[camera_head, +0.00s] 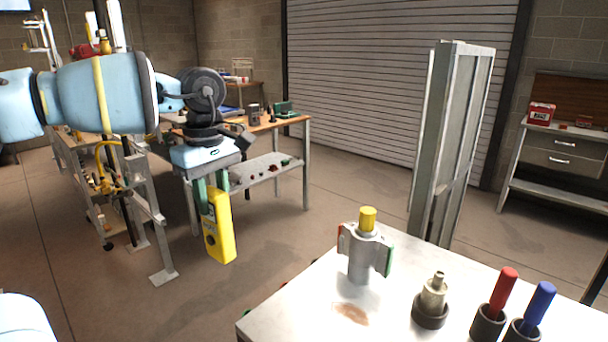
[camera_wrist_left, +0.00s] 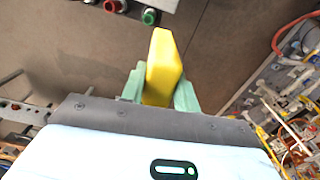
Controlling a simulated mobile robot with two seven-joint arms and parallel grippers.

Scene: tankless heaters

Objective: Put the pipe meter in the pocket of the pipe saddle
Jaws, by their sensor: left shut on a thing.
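A yellow handheld device (camera_head: 218,228), which looks like the pipe meter, hangs tilted from my left gripper (camera_head: 208,203). The green fingers are shut on its upper part, and it is over the floor, clear of the table. In the left wrist view the yellow meter (camera_wrist_left: 161,66) sits between the two green fingers of my left gripper (camera_wrist_left: 159,92). A grey metal fitting (camera_head: 360,262) with side flanges and a yellow cap stands upright on the near table, right of the meter. It may be the pipe saddle; I cannot make out its pocket. My right gripper is not in view.
The near metal table (camera_head: 290,318) also holds a brass fitting (camera_head: 433,298) in a dark base and red (camera_head: 503,290) and blue (camera_head: 540,303) handled tools in dark cups. A tall grey metal frame (camera_head: 452,145) stands behind it. A workbench (camera_head: 292,122) is behind my left arm.

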